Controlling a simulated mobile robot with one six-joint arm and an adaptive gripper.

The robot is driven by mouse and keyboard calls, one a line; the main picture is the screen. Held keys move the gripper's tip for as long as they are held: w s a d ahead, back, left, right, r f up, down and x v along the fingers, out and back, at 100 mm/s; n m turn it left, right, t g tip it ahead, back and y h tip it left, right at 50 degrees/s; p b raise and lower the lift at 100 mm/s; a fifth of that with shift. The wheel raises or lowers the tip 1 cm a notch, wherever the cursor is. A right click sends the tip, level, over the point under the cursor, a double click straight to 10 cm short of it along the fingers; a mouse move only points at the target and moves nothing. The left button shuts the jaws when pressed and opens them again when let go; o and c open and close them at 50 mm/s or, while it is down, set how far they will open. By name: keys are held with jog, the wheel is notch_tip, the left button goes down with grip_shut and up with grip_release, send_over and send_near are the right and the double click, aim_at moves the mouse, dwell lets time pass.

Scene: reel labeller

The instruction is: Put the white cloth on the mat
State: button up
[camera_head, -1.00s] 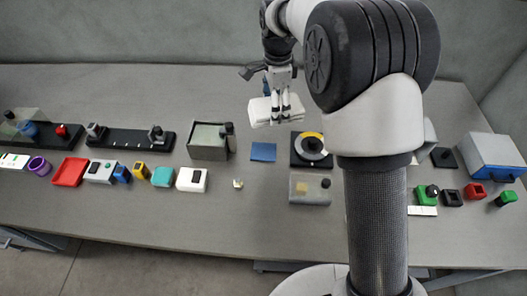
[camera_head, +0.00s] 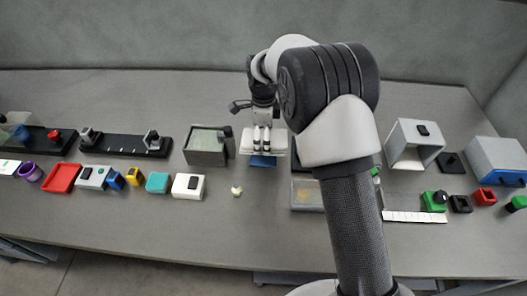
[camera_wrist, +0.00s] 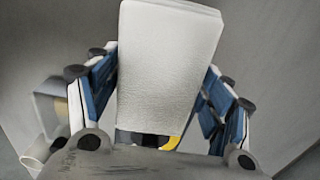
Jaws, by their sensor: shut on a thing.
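The white cloth (camera_head: 249,143) is a folded, flat block, held in my gripper (camera_head: 262,149) over the blue mat (camera_head: 262,162). It covers the back of the mat, and only the mat's front part shows. I cannot tell whether the cloth touches the mat. In the wrist view the cloth (camera_wrist: 170,65) fills the middle between the blue-and-white fingers of my gripper (camera_wrist: 165,100), which is shut on it. The mat cannot be made out in the wrist view.
A grey box (camera_head: 206,157) stands close left of the mat. A clear box (camera_head: 307,195) lies to its front right, partly behind my arm. A small pale piece (camera_head: 237,191) lies in front. An open grey housing (camera_head: 414,146) stands right. Bare table lies along the front.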

notch_tip(320, 180, down, 6)
jog(key=shift+r+b, duration=0.1)
jog(key=shift+b, duration=0.75)
jog(key=o, duration=1.1)
